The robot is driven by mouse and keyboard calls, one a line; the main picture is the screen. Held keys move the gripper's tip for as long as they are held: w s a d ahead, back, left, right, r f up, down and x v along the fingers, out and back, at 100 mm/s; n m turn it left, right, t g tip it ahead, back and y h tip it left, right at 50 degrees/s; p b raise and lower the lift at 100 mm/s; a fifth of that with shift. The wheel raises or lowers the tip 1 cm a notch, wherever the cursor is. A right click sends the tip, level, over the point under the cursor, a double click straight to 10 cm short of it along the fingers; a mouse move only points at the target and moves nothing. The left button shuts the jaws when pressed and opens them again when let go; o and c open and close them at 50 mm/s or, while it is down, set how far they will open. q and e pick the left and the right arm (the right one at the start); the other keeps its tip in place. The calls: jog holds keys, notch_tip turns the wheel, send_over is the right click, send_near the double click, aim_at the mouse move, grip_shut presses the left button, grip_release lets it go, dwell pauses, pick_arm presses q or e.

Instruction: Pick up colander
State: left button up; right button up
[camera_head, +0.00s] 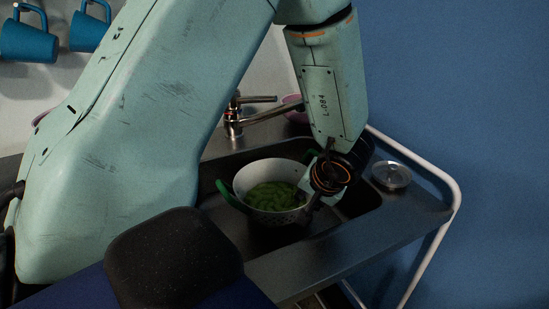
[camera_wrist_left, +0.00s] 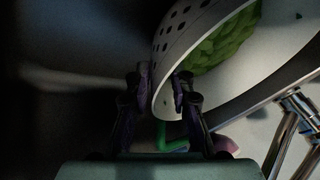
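The colander (camera_head: 247,176) is white with green handles and holds green contents. It sits in the dark sink (camera_head: 235,231), seemingly upright. My left gripper (camera_head: 308,197) is at its right rim, partly hiding the right side. In the left wrist view the colander (camera_wrist_left: 178,35) shows its holes and green contents. There the fingers of my left gripper (camera_wrist_left: 161,92) lie on either side of its wall, close against it, and look shut on it. Whether the colander's bottom touches the sink is hidden. My right gripper is not in view.
A faucet (camera_head: 234,122) stands behind the sink. A round metal lid-like item (camera_head: 391,176) lies on the counter to the right, near a white rail (camera_head: 437,180). Blue mugs (camera_head: 29,42) hang at the upper left. A pinkish item (camera_head: 293,104) is behind the faucet.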

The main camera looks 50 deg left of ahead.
pick_arm(q)
jog(key=shift+w+d, duration=0.1)
jog(key=shift+d, duration=0.05)
grip_shut()
jog(key=shift+r, duration=0.25)
dwell(0.4)
jog(key=shift+r+p, duration=0.4)
jog(key=shift+p, duration=0.15)
jog(key=shift+r, duration=0.1)
jog(key=shift+s+d+p, duration=0.4)
jog(key=shift+d+p, duration=0.05)
jog(key=shift+d, duration=0.45)
jog(key=shift+s+d+p, duration=0.4)
jog(key=shift+d, duration=0.45)
notch_tip(320, 180, up, 13)
jog(key=p, duration=0.9)
jog(key=shift+r+p, duration=0.2)
jog(key=shift+p, duration=0.15)
